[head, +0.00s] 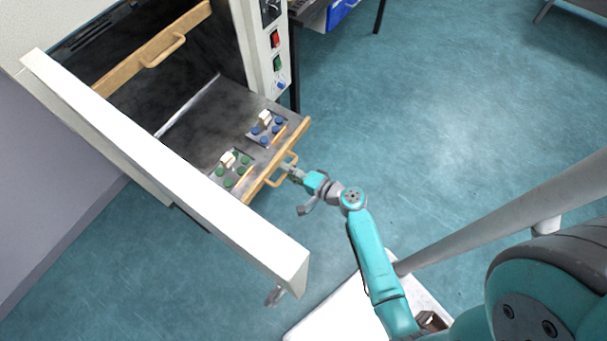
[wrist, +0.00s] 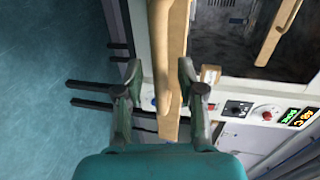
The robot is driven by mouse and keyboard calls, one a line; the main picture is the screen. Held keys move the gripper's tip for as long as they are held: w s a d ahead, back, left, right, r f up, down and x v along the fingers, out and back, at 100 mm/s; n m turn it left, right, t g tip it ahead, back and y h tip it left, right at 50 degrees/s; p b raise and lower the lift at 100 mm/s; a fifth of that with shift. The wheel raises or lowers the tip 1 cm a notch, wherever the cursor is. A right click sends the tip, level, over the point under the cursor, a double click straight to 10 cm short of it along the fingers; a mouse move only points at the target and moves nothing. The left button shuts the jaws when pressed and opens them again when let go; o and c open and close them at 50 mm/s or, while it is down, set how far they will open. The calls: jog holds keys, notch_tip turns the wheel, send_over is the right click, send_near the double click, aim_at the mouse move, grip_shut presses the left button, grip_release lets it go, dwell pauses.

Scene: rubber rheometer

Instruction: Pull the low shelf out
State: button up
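The low shelf (head: 208,122) is a dark plate that sticks out of the machine's opening in the head view. Its wooden front bar (head: 295,140) carries a looped wooden handle (head: 276,184). My gripper (head: 288,171) is at this handle. In the wrist view the fingers of my gripper (wrist: 160,72) stand apart, one on each side of the handle (wrist: 161,45). A gap shows beside the left finger; contact on the right side is hard to tell. The fingertips are small and partly hidden in the head view.
On the shelf sit a blue-knobbed block (head: 266,128) and a green-knobbed block (head: 230,168). An upper wooden bar with handle (head: 165,50) is above. A white open door (head: 170,165) stands left of my arm.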

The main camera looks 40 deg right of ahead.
jog(key=v, duration=1.1)
jog(key=shift+s, duration=0.1)
dwell(0.4)
jog(key=s+a+f+n+g+h, duration=0.1)
jog(key=s+a+n+g+h, duration=0.1)
jog(key=s+a, duration=0.35)
jog(key=s+a+f+n+g+h, duration=0.2)
jog(key=s, duration=0.6)
jog(key=s+a+r+n+t, duration=0.1)
jog(key=s+r+n, duration=0.4)
jog(key=r, duration=0.6)
jog(key=s+a+r+n+t, duration=0.1)
jog(key=s+r+n+t, duration=0.2)
jog(key=r, duration=0.8)
jog(key=shift+s+n+h, duration=0.4)
jog(key=shift+s+n, duration=0.75)
jog(key=shift+n, duration=0.05)
dwell(1.6)
